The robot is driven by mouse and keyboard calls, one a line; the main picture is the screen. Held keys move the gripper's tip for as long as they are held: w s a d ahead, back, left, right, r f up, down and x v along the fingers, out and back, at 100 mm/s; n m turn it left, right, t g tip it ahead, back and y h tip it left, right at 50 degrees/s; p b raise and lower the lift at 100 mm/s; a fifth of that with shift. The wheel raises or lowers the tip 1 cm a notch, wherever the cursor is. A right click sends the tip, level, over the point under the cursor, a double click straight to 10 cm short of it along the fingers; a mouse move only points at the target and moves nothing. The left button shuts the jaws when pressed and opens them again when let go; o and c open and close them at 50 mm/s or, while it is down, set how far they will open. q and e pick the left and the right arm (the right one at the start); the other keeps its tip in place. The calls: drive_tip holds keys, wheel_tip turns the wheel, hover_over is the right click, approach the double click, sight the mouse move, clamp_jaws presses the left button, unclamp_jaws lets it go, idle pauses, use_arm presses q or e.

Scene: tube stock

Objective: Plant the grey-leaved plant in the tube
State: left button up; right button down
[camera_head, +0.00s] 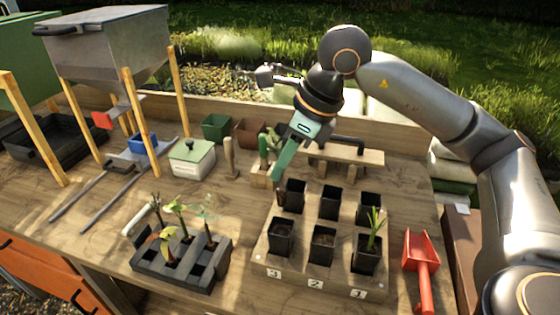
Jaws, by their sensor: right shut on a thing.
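The grey-leaved plant (208,222) appears to be the one with pale grey-green leaves at the right of the dark cell tray (217,268). Black square tubes stand in a wooden rack (270,263) in two rows. The front tubes are by labels 3 (281,238), 2 (321,245) and 1 (367,254). Tube 2 shows brown soil, and tube 1 holds a grassy green plant (375,228). My right gripper (292,148) is shut on a green-handled tool (284,163), pointing down behind the rack's left rear tube. Its tip is hard to make out. My left gripper is out of view.
A wooden tool block (260,180) with another green handle stands left of the held tool. A wooden stand (345,155) is behind the tubes. A red scoop (421,262) lies to the rack's right. A lidded box (191,160) and a hopper (105,45) stand left.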

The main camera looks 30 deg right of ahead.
sight(281, 204)
drive_tip(key=shift+f+b, duration=2.1)
drive_tip(key=shift+f, duration=0.7)
drive_tip(key=shift+f+b, duration=1.1)
drive_tip(key=shift+f, duration=0.05)
drive_tip(key=shift+f, duration=0.1)
drive_tip(key=shift+f+b, duration=0.55)
drive_tip(key=shift+b, duration=0.1)
drive_tip(key=shift+f+b, duration=0.3)
drive_tip(key=shift+f+b, duration=0.65)
drive_tip(key=shift+f, duration=0.05)
drive_tip(key=shift+f+b, duration=0.6)
drive_tip(key=shift+b, duration=0.05)
